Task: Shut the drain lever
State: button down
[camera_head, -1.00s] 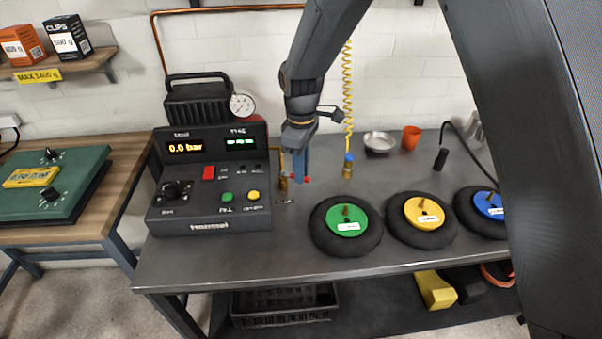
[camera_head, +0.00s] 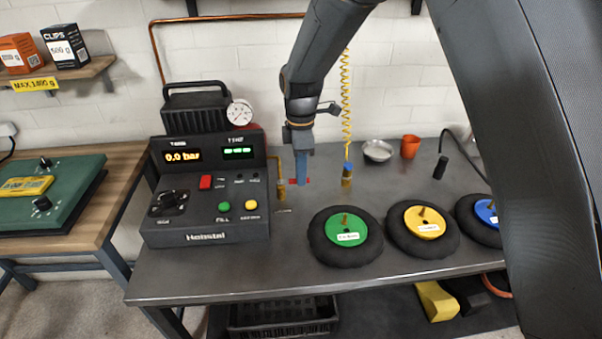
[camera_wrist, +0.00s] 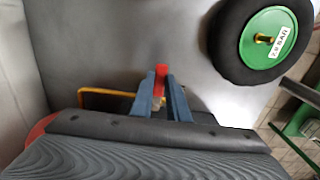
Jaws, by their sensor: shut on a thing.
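The red drain lever (camera_wrist: 160,78) sits between the two blue fingers of my gripper (camera_wrist: 161,92) in the wrist view. The fingers are shut on it, and its tip sticks out past them. In the head view my gripper (camera_head: 302,183) points down just right of the brass drain valve (camera_head: 281,190). Small red parts of the lever (camera_head: 293,181) show on both sides of the fingers. The lever seems to point sideways from the valve, but the fingers hide its middle, so its exact angle is unclear.
The console (camera_head: 205,198) reads 0.0 bar and stands left of the valve. A brass fitting (camera_head: 347,176) on a yellow coiled hose is close on the right. Wheels with green (camera_head: 330,228), yellow (camera_head: 412,217) and blue hubs lie along the bench front. A metal bowl (camera_head: 377,154) is behind.

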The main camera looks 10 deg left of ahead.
jog(key=shift+w+r, duration=0.1)
jog(key=c, duration=1.7)
grip_release()
notch_tip(320, 180, up, 8)
jog(key=shift+f+b, duration=0.15)
jog(key=shift+b, duration=0.65)
